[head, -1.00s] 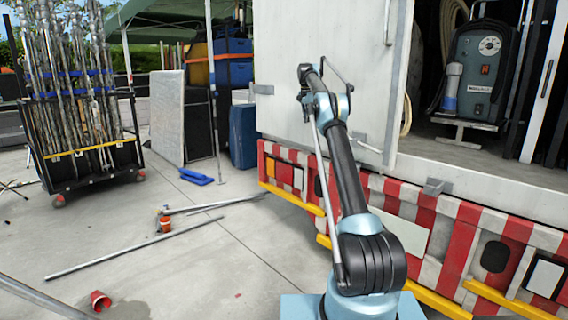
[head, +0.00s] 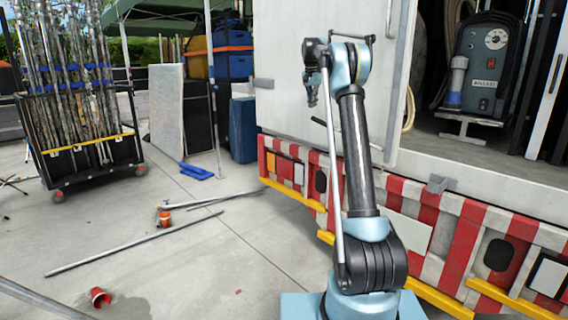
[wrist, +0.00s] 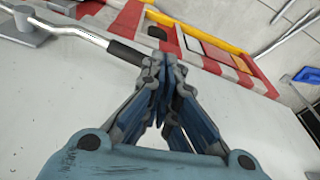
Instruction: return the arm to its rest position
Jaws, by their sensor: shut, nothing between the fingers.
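My arm rises from its light blue base in the middle of the head view, with its elbow high in front of the white truck door (head: 285,55). My gripper (head: 312,98) hangs down from the wrist at the left of the elbow. It is shut and empty. In the wrist view my gripper's fingertips (wrist: 163,62) meet in front of the white truck panel. A metal bar with a black grip (wrist: 128,53) shows just beyond them; I cannot tell the gap between them.
A red-and-white striped barrier (head: 465,240) with yellow edges runs along the truck on the right. A dark machine (head: 485,70) stands in the truck's opening. A pole cart (head: 95,155) stands at the left.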

